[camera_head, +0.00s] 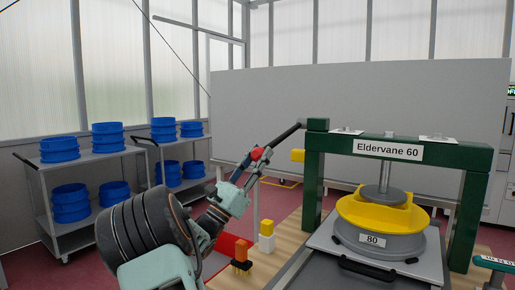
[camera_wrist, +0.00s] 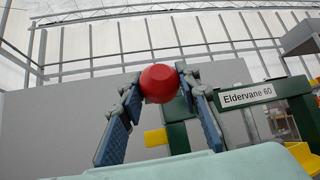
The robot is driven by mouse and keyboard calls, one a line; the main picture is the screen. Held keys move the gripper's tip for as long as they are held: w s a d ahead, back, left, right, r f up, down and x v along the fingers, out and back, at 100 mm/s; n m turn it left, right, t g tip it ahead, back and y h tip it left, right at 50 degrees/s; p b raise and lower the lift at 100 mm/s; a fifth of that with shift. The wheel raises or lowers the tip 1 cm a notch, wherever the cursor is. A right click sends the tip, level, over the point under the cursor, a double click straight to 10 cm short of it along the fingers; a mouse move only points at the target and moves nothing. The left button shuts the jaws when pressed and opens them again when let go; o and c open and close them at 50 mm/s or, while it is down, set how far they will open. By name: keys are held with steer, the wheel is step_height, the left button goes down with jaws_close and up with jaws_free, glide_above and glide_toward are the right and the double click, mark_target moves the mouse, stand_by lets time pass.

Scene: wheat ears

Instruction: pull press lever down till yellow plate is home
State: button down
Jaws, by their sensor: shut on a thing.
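The green press (camera_head: 313,170) carries the sign "Eldervane 60". Its dark lever (camera_head: 286,138) runs from the top of the left post down and left to a red knob (camera_head: 257,153). My gripper (camera_head: 254,158) is shut on the knob. In the wrist view the red knob (camera_wrist: 160,82) sits between the two blue-padded fingers of my gripper (camera_wrist: 161,84). The yellow plate (camera_head: 358,214) is under the grey ram (camera_head: 384,176), on or just above a grey round body marked "80" (camera_head: 400,245); I cannot tell whether there is a gap.
A yellow block (camera_head: 298,155) juts from the left post below the lever. Carts with blue round stacks (camera_head: 60,149) stand at the left. A grey wall (camera_head: 260,95) is behind.

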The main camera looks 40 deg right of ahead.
steer(key=shift+d+f, duration=0.15)
steer(key=shift+f, duration=0.2)
steer(key=c, duration=1.4)
jaws_free()
steer(key=shift+d, duration=0.1)
steer(key=shift+c, duration=0.2)
steer(key=shift+a+f, duration=0.1)
steer(key=shift+a, duration=0.1)
steer(key=v, duration=1.1)
steer(key=shift+a+f, duration=0.15)
steer(key=shift+a, duration=0.1)
steer(key=shift+s, duration=0.1)
